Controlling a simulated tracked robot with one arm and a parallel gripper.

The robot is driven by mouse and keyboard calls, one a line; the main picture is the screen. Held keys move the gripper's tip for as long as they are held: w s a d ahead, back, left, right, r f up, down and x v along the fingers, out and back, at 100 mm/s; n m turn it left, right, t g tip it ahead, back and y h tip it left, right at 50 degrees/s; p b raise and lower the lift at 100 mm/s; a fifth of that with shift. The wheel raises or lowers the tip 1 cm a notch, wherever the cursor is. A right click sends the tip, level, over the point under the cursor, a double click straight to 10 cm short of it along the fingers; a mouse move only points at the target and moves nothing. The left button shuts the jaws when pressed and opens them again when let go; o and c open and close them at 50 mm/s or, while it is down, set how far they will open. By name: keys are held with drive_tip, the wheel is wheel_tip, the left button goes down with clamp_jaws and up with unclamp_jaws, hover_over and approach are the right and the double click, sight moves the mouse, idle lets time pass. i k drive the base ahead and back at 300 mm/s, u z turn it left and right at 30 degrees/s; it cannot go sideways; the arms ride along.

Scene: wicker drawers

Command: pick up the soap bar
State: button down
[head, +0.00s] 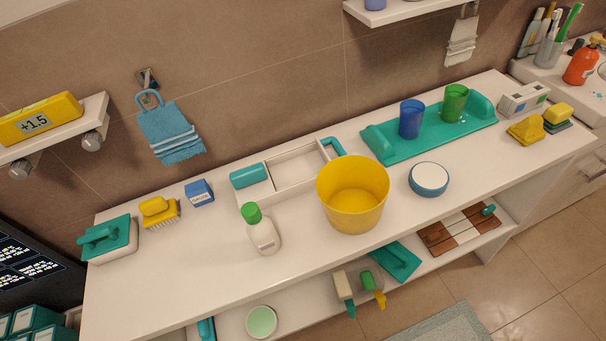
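I cannot tell for certain which thing is the soap bar. A small blue block with a pale label (199,193) stands near the back left of the white counter (180,265) and could be a wrapped bar. A teal rounded piece (249,177) lies at the left end of a white divided tray (297,163). At the right end of the counter are yellow pieces (526,130), too small to identify. My gripper does not show in this view, so its opening and contents are hidden.
A yellow bucket (353,195), a white bottle with green cap (261,230) and a round blue-rimmed tub (429,179) stand mid-counter. Blue and green cups (411,118) stand on a teal tray (380,143). Brushes (160,212) are at left. The front left counter is clear.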

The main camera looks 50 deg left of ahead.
sight(366, 278)
drive_tip(key=u, duration=0.05)
drive_tip(key=k, duration=0.95)
drive_tip(key=z, duration=0.25)
